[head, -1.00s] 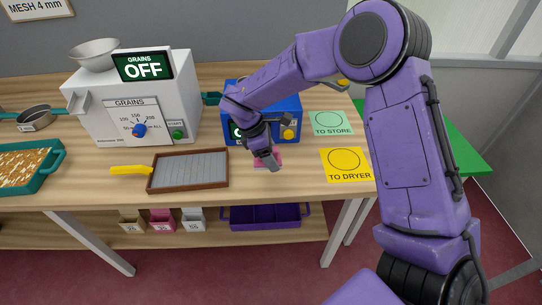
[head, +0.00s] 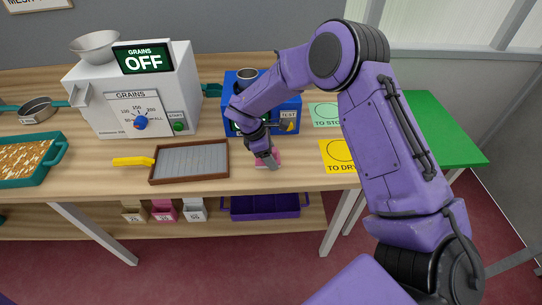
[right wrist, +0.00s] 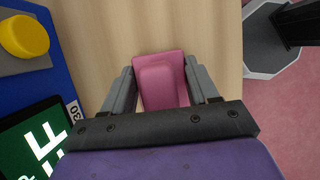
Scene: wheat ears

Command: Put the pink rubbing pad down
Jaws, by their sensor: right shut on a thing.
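The pink rubbing pad (head: 273,155) is at the table's front part, right of the brown-framed ribbed board and in front of the blue tester. My right gripper (head: 265,161) is shut on it from above. In the right wrist view the pad (right wrist: 160,85) sits between the two grey fingers, its raised grip toward the camera. Its underside is hidden, and I cannot tell whether it touches the wooden tabletop. My left gripper is not in view.
The ribbed board (head: 190,179) with a yellow handle lies left of the pad. The blue tester (head: 290,103) stands behind it. Yellow TO DRYER (head: 334,165) and green TO STORE (head: 322,112) cards lie right. The white grain machine (head: 160,80) stands back left.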

